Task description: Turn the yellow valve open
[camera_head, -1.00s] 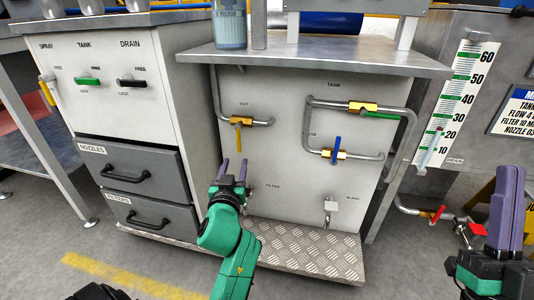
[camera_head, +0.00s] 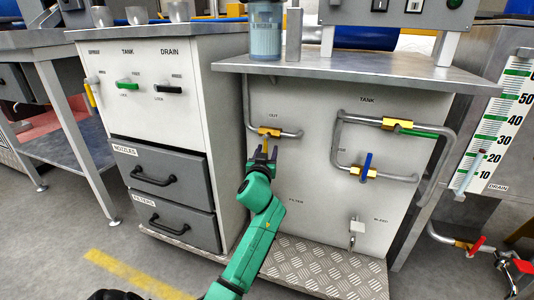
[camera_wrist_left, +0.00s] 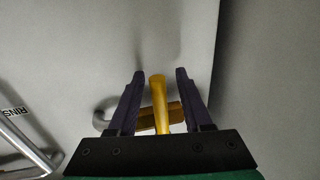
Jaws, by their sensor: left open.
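The yellow valve handle (camera_head: 266,145) hangs down from a brass valve body (camera_head: 270,132) on the pipe under the OUT label. It points across the level pipe. My left gripper (camera_head: 262,155) is at the handle, with its fingers pointing up toward the valve, and partly hides it. In the left wrist view the handle (camera_wrist_left: 158,98) stands between the two open fingers (camera_wrist_left: 160,74), with a gap on each side. The brass body (camera_wrist_left: 147,122) and bent pipe show behind it. My right gripper is out of view.
To the right are a green-handled valve (camera_head: 402,126) and a blue-handled valve (camera_head: 365,168). A drawer cabinet (camera_head: 160,120) stands left. The worktop (camera_head: 350,76) juts out above the valves, and a tread-plate ledge (camera_head: 320,265) lies below.

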